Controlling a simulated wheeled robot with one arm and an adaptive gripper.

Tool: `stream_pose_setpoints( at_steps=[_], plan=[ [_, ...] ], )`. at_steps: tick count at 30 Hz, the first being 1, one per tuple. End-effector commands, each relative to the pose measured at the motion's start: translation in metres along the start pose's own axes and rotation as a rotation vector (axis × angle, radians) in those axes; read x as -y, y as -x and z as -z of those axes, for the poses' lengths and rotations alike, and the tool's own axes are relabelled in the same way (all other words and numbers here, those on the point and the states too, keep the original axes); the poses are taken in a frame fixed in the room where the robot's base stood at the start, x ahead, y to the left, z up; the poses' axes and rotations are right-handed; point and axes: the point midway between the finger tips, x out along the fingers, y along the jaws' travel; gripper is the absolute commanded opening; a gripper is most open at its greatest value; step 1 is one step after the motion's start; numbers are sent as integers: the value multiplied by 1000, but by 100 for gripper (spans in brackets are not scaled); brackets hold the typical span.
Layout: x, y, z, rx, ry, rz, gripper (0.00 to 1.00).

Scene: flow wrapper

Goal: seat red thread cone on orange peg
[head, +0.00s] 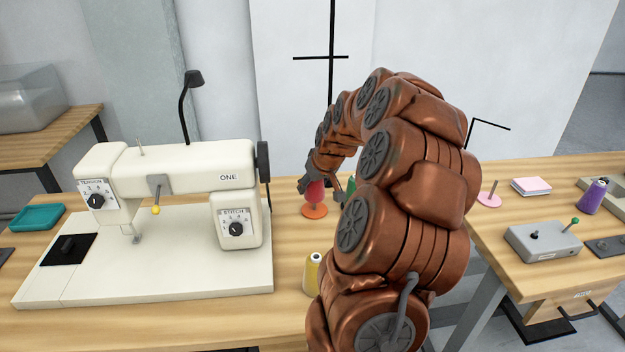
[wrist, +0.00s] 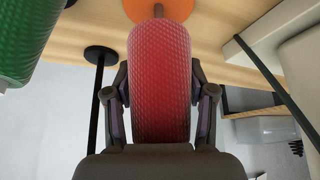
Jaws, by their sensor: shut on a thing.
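The red thread cone (head: 315,192) is between the fingers of my gripper (head: 321,187), just above the orange peg's round base (head: 314,211) in the head view. In the wrist view, the red cone (wrist: 162,95) fills the middle, with a finger of my gripper (wrist: 160,85) on each side, shut on it. The orange base (wrist: 160,9) shows beyond the cone's far end at the top edge. A short brownish piece of peg shows by that end. I cannot tell whether the peg is inside the cone.
A white sewing machine (head: 180,183) stands left of the cone. A yellow cone (head: 313,272) stands in front. A pink peg base (head: 489,200) and a purple cone (head: 593,197) are on the right table.

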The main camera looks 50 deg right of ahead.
Motion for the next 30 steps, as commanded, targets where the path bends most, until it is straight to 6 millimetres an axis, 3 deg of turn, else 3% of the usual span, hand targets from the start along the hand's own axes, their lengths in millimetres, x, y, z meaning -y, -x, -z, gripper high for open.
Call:
stream_pose_setpoints(
  at_steps=[15,27,28,30],
  plan=[
    [0,-26,-14,-1,0,-1,15],
    [0,-28,-16,-1,0,0,15],
    [0,-28,-16,-1,0,0,56],
    [0,-28,-16,-1,0,0,63]
  ],
)
